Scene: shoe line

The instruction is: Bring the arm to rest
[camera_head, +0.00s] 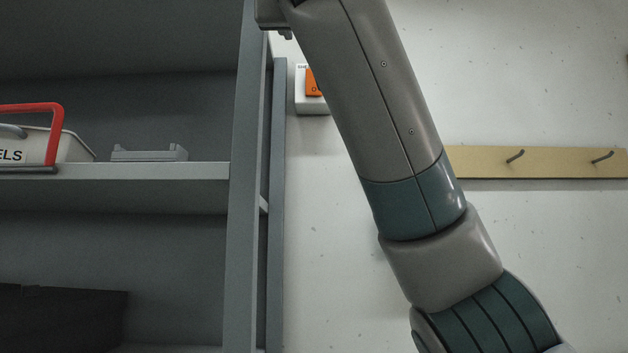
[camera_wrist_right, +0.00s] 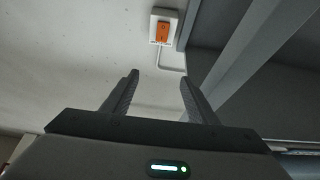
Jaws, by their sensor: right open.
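My right arm (camera_head: 390,130) rises from the lower right to the top middle of the head view, in front of the wall. Its hand is mostly cut off by the top edge. In the right wrist view my right gripper (camera_wrist_right: 160,92) is open, with its two fingers apart and nothing between them. Beyond the fingertips, an orange switch on a white box (camera_wrist_right: 163,27) is on the wall; it also shows in the head view (camera_head: 313,83), partly hidden behind my arm. My left gripper is in neither view.
A grey shelf unit (camera_head: 243,200) stands at the left. On its shelf are a labelled bin with a red handle (camera_head: 58,135) and a small grey tray (camera_head: 148,153). A dark box (camera_head: 62,320) is below. A wooden hook rail (camera_head: 545,163) is on the wall at right.

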